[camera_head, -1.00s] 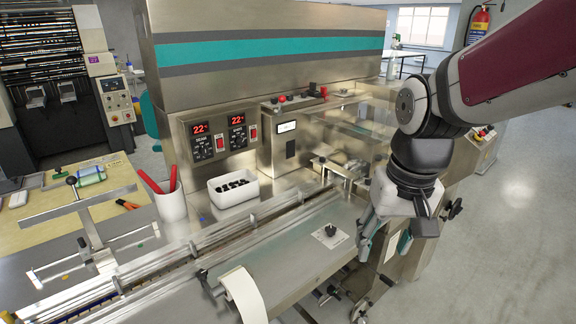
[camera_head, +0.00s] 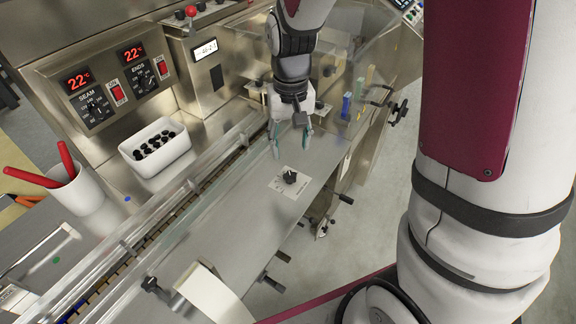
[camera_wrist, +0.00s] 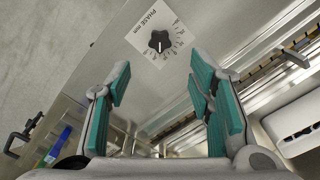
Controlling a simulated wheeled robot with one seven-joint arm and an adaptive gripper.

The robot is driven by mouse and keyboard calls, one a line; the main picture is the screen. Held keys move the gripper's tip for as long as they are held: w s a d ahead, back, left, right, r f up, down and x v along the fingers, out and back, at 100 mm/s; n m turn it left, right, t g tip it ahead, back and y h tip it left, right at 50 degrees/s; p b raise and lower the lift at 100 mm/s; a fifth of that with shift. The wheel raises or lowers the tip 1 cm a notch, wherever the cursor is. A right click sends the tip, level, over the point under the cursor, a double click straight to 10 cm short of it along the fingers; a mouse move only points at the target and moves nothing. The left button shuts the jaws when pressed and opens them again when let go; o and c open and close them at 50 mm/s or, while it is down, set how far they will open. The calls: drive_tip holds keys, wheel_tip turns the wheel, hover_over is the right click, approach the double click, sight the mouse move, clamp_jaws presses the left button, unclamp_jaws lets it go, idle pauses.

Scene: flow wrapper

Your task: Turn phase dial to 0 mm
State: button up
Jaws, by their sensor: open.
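The phase dial (camera_head: 290,177) is a black lobed knob on a white scale plate (camera_head: 283,189) on the flat metal deck. In the wrist view the dial (camera_wrist: 159,41) lies near the top centre, beside the printed words "PHASE mm", with a pale pointer mark on its lower side. The scale figures are too small to read. My gripper (camera_head: 291,146) is open and empty above the deck, a little beyond the dial in the head view. In the wrist view its teal-padded fingers (camera_wrist: 160,85) stand wide apart, with the dial ahead of them, apart from both.
A clear guard and conveyor channel (camera_head: 190,185) run left of the dial. A white bin of black parts (camera_head: 152,168), a cup with red-handled tools (camera_head: 80,193) and two temperature panels (camera_head: 105,85) stand farther left. A white film roll (camera_head: 209,289) sits in front.

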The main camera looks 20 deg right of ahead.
sight(290, 175)
wheel_tip(290, 175, down, 10)
drive_tip(key=shift+s+r, duration=0.1)
idle(0.4)
clamp_jaws()
